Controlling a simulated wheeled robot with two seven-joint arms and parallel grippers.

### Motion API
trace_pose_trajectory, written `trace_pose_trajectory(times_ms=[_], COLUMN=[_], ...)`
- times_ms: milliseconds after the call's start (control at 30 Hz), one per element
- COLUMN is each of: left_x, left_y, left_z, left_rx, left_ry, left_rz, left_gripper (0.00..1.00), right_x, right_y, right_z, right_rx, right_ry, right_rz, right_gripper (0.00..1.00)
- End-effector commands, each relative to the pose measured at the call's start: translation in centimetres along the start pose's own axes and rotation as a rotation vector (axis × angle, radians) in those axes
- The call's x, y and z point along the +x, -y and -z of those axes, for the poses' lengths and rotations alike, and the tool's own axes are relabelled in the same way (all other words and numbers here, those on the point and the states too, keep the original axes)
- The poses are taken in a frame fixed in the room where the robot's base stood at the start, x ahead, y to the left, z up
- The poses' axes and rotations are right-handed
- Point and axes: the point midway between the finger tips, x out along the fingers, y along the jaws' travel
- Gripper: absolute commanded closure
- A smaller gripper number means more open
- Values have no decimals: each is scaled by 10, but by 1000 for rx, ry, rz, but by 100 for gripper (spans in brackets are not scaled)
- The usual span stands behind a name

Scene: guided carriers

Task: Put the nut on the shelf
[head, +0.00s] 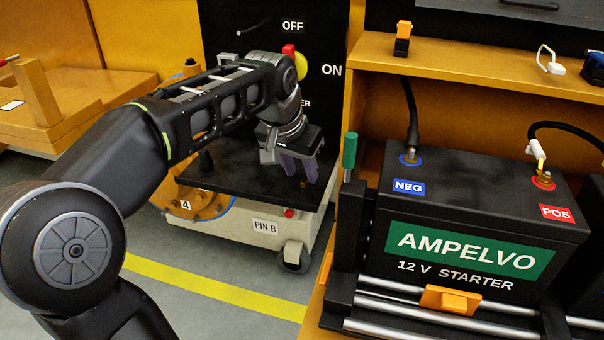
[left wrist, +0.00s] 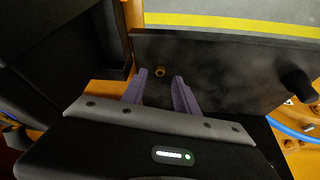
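My left gripper (head: 299,176) reaches in over the black deck (head: 240,174) of a carrier marked PIN B, fingers pointing down. In the left wrist view its two purple fingers (left wrist: 161,84) stand apart with a gap between them. A small brass-coloured ring, apparently the nut (left wrist: 160,71), shows in that gap, near the fingertips and against a dark surface. The fingers do not visibly touch it. I cannot make out the nut in the head view. A wooden shelf (head: 470,62) is at the upper right. My right gripper is not in view.
A black AMPELVO battery (head: 470,216) stands on the right, with a NEG post and a POS post. An orange clip (head: 403,38) and a white hooked piece (head: 549,60) are on the shelf. A green-handled tool (head: 349,152) stands upright between the carrier and the battery.

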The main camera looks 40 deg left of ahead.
Motion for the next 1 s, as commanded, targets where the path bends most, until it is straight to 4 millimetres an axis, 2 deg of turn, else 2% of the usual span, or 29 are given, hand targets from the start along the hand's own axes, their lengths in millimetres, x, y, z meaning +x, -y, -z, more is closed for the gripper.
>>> trace_pose_trajectory(times_ms=[300,500,633,1000], left_x=[-66,-94,-100,-100], left_y=[0,-1,0,0], left_z=[1,0,0,0], left_rx=[1,2,1,1], left_ry=[-3,-1,0,1], left_rz=[0,-1,-1,-1], left_gripper=[64,64,64,64], right_x=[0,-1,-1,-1], right_y=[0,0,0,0], right_z=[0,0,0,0], right_rx=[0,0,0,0], right_ry=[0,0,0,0], right_rz=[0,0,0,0], right_gripper=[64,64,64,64])
